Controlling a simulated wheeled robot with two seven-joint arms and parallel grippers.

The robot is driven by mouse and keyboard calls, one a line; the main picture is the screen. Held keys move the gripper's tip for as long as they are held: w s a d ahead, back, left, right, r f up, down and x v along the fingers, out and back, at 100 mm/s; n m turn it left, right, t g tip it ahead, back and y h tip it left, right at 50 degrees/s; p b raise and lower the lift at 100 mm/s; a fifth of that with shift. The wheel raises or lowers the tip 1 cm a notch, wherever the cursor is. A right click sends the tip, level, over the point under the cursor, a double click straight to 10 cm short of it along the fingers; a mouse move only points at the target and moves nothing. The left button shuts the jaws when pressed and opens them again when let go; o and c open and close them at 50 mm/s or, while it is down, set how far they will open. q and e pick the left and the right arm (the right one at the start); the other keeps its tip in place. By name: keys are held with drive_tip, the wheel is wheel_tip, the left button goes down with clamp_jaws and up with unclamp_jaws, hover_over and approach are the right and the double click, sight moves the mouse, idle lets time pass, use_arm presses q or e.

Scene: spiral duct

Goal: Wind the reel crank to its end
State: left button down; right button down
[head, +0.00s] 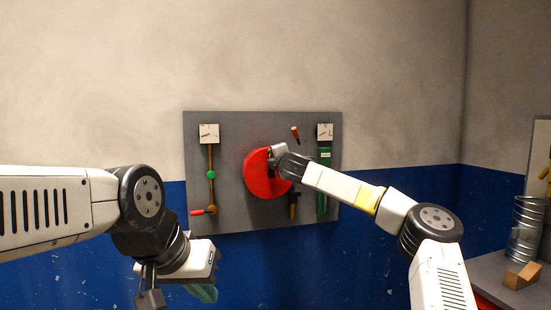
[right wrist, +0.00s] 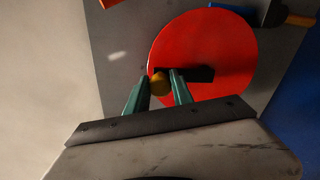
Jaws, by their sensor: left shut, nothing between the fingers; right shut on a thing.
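The red reel (head: 262,176) is a round disc on a grey panel on the far wall. In the right wrist view the reel (right wrist: 215,45) has a black crank arm (right wrist: 200,74) across its lower part. At the left end of this arm is a yellow-orange knob (right wrist: 159,86). My right gripper (right wrist: 160,80) is shut on the knob, with a green finger on each side. In the head view my right gripper (head: 279,154) covers the reel's upper right, and the knob is hidden. My left gripper (head: 204,292) is shut and empty at the bottom, away from the panel.
The grey panel (head: 232,125) also carries a rod with a green ball (head: 211,175) and red handle (head: 203,211), a small orange-red lever (head: 295,134) and a green tube (head: 324,185). A metal duct (head: 525,230) and brown block (head: 522,275) stand on a bench at right.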

drive_tip(key=shift+w+d, duration=0.1)
drive_tip(key=shift+d, duration=0.05)
drive_tip(key=c, duration=1.1)
unclamp_jaws()
drive_tip(key=v, duration=0.7)
drive_tip(key=shift+s, duration=0.4)
